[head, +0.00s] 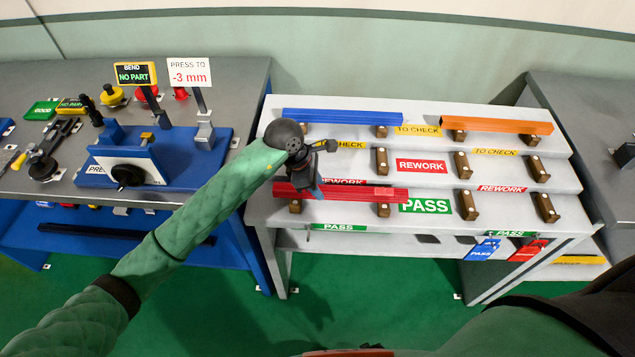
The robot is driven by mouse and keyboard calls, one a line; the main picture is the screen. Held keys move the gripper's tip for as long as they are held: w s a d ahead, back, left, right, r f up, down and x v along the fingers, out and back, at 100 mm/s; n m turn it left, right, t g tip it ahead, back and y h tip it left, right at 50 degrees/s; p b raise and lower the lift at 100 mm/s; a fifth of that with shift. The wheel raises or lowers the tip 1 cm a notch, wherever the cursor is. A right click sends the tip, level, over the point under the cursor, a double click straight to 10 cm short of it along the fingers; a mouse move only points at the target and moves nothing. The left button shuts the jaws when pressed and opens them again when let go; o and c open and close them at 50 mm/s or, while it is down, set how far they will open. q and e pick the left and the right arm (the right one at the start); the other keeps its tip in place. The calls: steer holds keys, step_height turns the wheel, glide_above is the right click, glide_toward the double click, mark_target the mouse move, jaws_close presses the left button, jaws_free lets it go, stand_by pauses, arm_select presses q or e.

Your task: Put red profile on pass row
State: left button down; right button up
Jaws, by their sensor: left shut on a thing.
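The red profile (365,193) lies lengthwise along the lowest front step of the grey stepped rack, the pass row, left of the green PASS label (425,206). It appears to rest on the brown support blocks (383,210) there; exact contact is hard to tell. My left gripper (314,190) comes down from above and is shut on the red profile near its left part. My left arm and hand hide part of the rack's left side. My right gripper is out of view.
A blue profile (335,116) and an orange profile (495,124) lie on the top step. The middle step, marked REWORK (422,166), has bare blocks. The pass row's right blocks (467,205) are empty. A blue bending fixture (165,155) stands on the left bench.

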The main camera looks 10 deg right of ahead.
arm_select(q)
steer(key=shift+f, duration=0.1)
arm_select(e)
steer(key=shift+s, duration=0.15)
arm_select(q)
steer(key=shift+f, duration=0.1)
steer(key=c, duration=1.1)
jaws_free()
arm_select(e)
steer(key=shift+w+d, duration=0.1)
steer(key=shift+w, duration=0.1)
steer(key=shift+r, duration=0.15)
arm_select(q)
steer(key=b+v, duration=0.2)
steer(key=v, duration=0.2)
steer(key=shift+w+a+b, duration=0.1)
steer(key=shift+a+b, duration=0.05)
steer(key=shift+b, duration=0.15)
steer(key=shift+b+v, duration=1.65)
steer(key=shift+v, duration=2.4)
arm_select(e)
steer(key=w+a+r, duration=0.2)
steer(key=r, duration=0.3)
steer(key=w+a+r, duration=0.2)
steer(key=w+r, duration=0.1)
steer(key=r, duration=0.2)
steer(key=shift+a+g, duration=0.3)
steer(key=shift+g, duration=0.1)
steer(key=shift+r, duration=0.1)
